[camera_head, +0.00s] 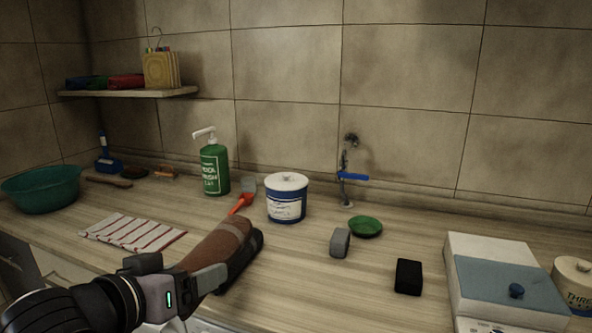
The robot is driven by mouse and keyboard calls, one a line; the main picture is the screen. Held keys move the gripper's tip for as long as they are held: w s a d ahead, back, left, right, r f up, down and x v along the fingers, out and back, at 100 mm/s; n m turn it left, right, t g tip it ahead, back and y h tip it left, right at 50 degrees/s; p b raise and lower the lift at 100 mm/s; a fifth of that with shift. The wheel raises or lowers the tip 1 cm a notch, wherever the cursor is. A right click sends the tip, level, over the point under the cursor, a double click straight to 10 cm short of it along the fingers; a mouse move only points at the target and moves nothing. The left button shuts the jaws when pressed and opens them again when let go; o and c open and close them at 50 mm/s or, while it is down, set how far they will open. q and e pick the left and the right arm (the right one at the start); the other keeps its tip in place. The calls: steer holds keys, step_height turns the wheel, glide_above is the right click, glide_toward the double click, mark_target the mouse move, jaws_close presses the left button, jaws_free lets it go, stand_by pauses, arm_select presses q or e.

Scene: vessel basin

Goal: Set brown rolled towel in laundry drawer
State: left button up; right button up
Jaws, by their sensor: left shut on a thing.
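The brown rolled towel (219,243) is a thick brown roll with a paler band, at the lower middle of the head view. My left gripper (228,272) comes in from the lower left and is shut on it. The towel is tilted and in front of the counter's front edge or just over it; I cannot tell whether it touches the counter. The gripper hides part of the towel. I cannot make out the laundry drawer for certain; cabinet fronts (58,266) show below the counter at the lower left. My right gripper is not in view.
The counter (310,285) holds a striped cloth (132,232), teal basin (43,189), green pump bottle (214,170), blue-white tub (287,200), red-handled scraper (241,202), green dish (365,227), grey block (340,242), black block (408,276) and white-blue device (500,270). A tap (347,180) stands behind.

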arm_select(q)
steer(key=s+a+f+n+y, duration=0.2)
steer(key=a+f, duration=0.1)
steer(key=f, duration=0.3)
steer(key=s+a+f+n+t+y, duration=0.1)
steer(key=s+a+f+n+y, duration=0.1)
steer(key=f, duration=0.5)
steer(key=shift+s+a+n+y, duration=0.3)
steer(key=shift+s+a+y, duration=0.2)
steer(key=shift+s+a, duration=0.2)
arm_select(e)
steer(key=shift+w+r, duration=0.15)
arm_select(q)
steer(key=shift+d+r, duration=0.1)
steer(key=shift+d, duration=0.05)
